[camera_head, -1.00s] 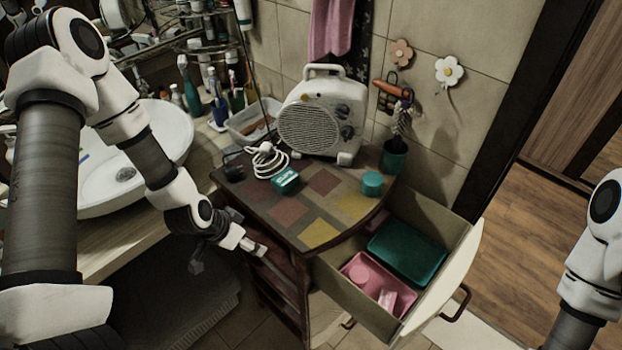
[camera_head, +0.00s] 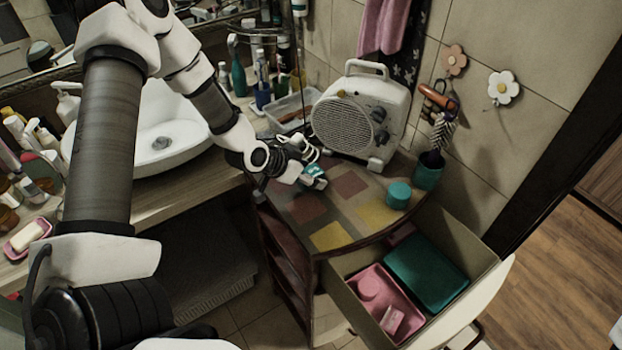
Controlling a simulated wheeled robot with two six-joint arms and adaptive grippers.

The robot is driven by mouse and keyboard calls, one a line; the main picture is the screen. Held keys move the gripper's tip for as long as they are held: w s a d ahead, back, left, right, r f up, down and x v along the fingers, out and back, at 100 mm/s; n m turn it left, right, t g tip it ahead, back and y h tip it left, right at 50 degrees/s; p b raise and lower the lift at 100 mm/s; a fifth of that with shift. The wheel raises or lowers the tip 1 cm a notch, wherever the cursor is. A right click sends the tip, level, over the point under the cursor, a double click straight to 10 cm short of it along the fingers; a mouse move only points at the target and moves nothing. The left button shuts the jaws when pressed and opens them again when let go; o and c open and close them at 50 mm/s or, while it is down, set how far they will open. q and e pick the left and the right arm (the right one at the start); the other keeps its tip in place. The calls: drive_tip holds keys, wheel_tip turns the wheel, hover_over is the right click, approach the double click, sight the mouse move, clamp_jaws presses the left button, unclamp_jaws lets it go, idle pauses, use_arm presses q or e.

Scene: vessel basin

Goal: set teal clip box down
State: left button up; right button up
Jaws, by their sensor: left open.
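A small teal clip box (camera_head: 314,169) with a white mark lies on the patterned cabinet top (camera_head: 351,183), in front of the white heater. My left gripper (camera_head: 312,181) is open at the box, reaching in from the left, and its fingers hide part of it. I cannot tell whether the fingers touch the box. My right gripper is out of view.
A white fan heater (camera_head: 360,115), a round teal jar (camera_head: 398,195) and a teal cup (camera_head: 429,172) stand on the cabinet. The open drawer (camera_head: 462,240) holds a pink tray (camera_head: 378,297) and a teal box (camera_head: 427,271). A white basin (camera_head: 160,135) is at left.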

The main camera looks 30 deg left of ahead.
use_arm(q)
drive_tip(key=shift+w+d+f, duration=0.2)
drive_tip(key=shift+w, duration=0.15)
drive_tip(key=shift+s+a+r, duration=0.1)
drive_tip(key=shift+s+r, duration=0.1)
drive_tip(key=shift+s, duration=0.1)
drive_tip(key=shift+c, duration=1)
drive_tip(key=shift+s, duration=0.25)
drive_tip(key=c, duration=0.5)
drive_tip(key=shift+a, duration=0.1)
drive_tip(key=c, duration=0.5)
drive_tip(key=shift+w, duration=0.1)
drive_tip(key=shift+c, duration=0.7)
drive_tip(key=shift+r, duration=0.1)
